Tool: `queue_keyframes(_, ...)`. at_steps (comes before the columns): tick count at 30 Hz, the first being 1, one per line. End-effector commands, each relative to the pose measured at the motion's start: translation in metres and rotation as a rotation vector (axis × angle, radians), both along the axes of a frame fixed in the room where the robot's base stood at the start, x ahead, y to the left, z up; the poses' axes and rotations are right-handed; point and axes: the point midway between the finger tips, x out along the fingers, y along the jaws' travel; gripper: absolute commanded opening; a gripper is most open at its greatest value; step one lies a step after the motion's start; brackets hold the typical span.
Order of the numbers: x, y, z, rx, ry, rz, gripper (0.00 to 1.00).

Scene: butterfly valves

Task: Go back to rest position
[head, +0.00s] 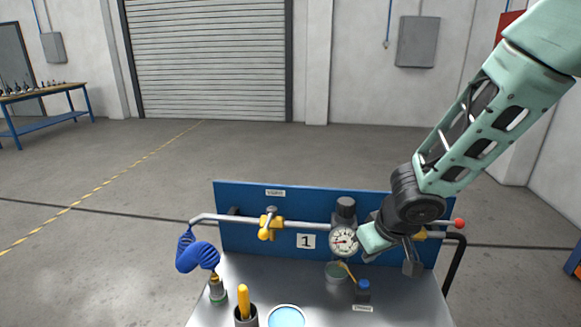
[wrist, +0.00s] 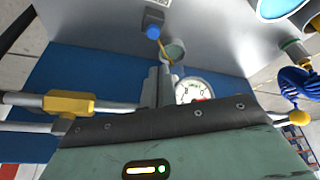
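My gripper (head: 411,264) hangs at the right of the blue panel (head: 300,200), in front of the pipe. In the wrist view its two grey fingers (wrist: 160,86) look close together with nothing seen between them. The left yellow valve (head: 268,225) sits on the pipe left of the "1" label. A right yellow valve is mostly hidden behind my arm in the head view; its yellow body (wrist: 69,103) shows in the wrist view. A round pressure gauge (head: 343,241) is between the valves, left of my gripper, and also shows in the wrist view (wrist: 192,91).
A blue hose (head: 196,254) hangs at left. The floor behind is open.

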Motion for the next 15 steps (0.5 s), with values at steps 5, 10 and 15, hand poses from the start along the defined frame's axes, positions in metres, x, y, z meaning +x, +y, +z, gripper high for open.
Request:
queue_keyframes(5,-0.049,0.018,0.034,-0.088,0.024,0.046,0.00)
queue_keyframes(10,-0.122,0.034,0.058,-0.149,0.124,0.125,0.00)
queue_keyframes(15,-0.196,0.047,0.073,-0.149,0.249,0.232,0.00)
